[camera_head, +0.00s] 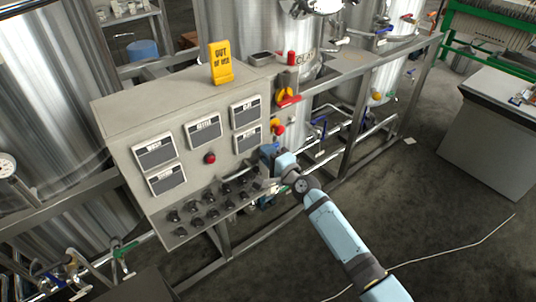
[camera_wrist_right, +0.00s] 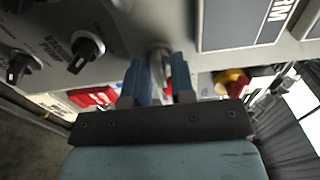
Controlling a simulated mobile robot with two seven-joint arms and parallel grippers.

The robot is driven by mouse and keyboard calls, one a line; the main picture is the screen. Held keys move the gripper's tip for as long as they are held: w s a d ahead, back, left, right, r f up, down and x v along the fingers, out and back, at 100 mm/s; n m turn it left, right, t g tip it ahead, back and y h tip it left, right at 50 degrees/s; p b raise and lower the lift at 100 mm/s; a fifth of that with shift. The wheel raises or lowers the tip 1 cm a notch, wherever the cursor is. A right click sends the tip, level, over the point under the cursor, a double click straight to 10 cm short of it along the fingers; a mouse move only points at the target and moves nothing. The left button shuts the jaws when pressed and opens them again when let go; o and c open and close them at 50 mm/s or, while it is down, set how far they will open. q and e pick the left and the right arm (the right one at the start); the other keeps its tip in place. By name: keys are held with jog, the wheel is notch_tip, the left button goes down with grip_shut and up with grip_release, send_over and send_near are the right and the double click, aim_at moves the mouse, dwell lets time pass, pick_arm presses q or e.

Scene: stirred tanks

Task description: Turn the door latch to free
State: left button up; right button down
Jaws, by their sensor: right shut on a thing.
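The door latch (camera_wrist_right: 160,55) is a small rounded metal piece on the edge of the grey control panel, seen in the right wrist view. My right gripper (camera_wrist_right: 160,80) has its two blue fingers on either side of it and is shut on it. In the head view, the right gripper (camera_head: 268,156) is at the lower right edge of the control cabinet (camera_head: 190,108), where it hides the latch. How far the latch is turned cannot be told. My left gripper is not in view.
Black knobs (camera_head: 210,210) fill the panel's lower part, and one knob (camera_wrist_right: 85,50) is close beside the fingers. A red and yellow switch (camera_wrist_right: 232,82) is to the right in the wrist view. A yellow sign (camera_head: 220,63) stands on the cabinet. Open floor lies right of my arm.

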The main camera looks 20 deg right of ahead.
dwell(0.3)
jog(key=c, duration=1.2)
grip_release()
jog(key=b+v, duration=0.1)
jog(key=v, duration=1.3)
jog(key=shift+w, duration=0.1)
jog(key=s+a+f+n+g+h+p, duration=0.1)
jog(key=s+a+f+n+g, duration=0.1)
jog(key=s+f+n, duration=0.5)
jog(key=s+a+f+n+g+h+p, duration=0.1)
jog(key=s+f+n+g, duration=0.3)
jog(key=s, duration=1.1)
notch_tip(320, 180, down, 4)
jog(key=a+n+h, duration=0.1)
jog(key=n, duration=0.5)
jog(key=shift+a, duration=0.3)
